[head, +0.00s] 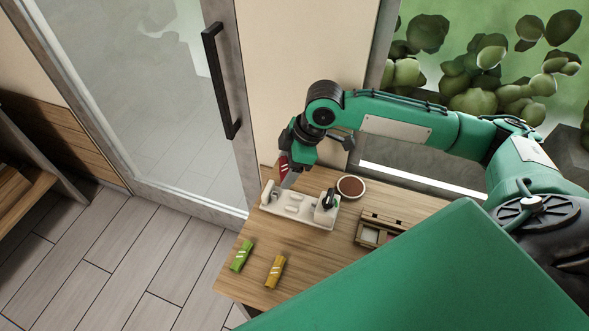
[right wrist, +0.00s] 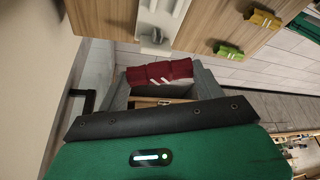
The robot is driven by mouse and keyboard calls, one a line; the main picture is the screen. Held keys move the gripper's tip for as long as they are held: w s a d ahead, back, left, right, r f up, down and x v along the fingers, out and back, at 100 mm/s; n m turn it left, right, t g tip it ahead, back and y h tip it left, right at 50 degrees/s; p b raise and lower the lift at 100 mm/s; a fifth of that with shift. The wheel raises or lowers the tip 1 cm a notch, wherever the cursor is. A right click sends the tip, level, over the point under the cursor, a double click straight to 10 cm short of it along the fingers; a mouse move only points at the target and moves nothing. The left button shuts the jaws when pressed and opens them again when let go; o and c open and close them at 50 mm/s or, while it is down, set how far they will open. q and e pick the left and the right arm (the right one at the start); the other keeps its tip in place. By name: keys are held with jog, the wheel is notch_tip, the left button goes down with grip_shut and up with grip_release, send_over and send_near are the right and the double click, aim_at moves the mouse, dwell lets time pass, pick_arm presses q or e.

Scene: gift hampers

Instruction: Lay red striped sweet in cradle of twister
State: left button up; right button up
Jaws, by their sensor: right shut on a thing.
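The red striped sweet (head: 283,164) is held in my right gripper (head: 287,181), above the back left end of the twister. In the right wrist view the dark red sweet (right wrist: 160,73) with pale stripes lies across between the two grey fingertips of the gripper (right wrist: 161,80). The twister (head: 296,217) is a white base with raised parts and a dark piece at its right end, standing on the table. Part of the twister (right wrist: 153,38) shows past the sweet in the right wrist view. The sweet looks apart from the twister. My left gripper is not in view.
A green sweet (head: 242,255) and a yellow sweet (head: 275,271) lie at the front left of the wooden table (head: 325,262). A round brown-filled bowl (head: 351,187) stands behind the twister's right end. A wooden compartment box (head: 372,234) stands to the right. A glass door (head: 185,100) is behind left.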

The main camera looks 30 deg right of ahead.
jog(key=n, duration=0.1)
jog(key=n+g, duration=0.1)
jog(key=n, duration=0.1)
jog(key=shift+s+d+f+p, duration=0.15)
jog(key=shift+d+f+p, duration=0.05)
jog(key=shift+p, duration=0.2)
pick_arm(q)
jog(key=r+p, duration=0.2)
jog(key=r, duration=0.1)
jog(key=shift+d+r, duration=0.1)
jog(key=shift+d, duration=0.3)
pick_arm(e)
jog(key=n+g, duration=0.1)
jog(key=n, duration=0.2)
jog(key=s+f+n+g, duration=0.1)
jog(key=n, duration=0.2)
jog(key=n+g, duration=0.1)
jog(key=n, duration=0.3)
jog(key=shift+s+d+f+g+h, duration=0.15)
jog(key=shift+s+d+g+h, duration=0.15)
jog(key=shift+s+g+h, duration=0.1)
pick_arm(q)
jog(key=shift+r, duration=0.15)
pick_arm(e)
notch_tip(320, 180, down, 5)
jog(key=shift+f+b, duration=0.2)
jog(key=shift+b, duration=0.55)
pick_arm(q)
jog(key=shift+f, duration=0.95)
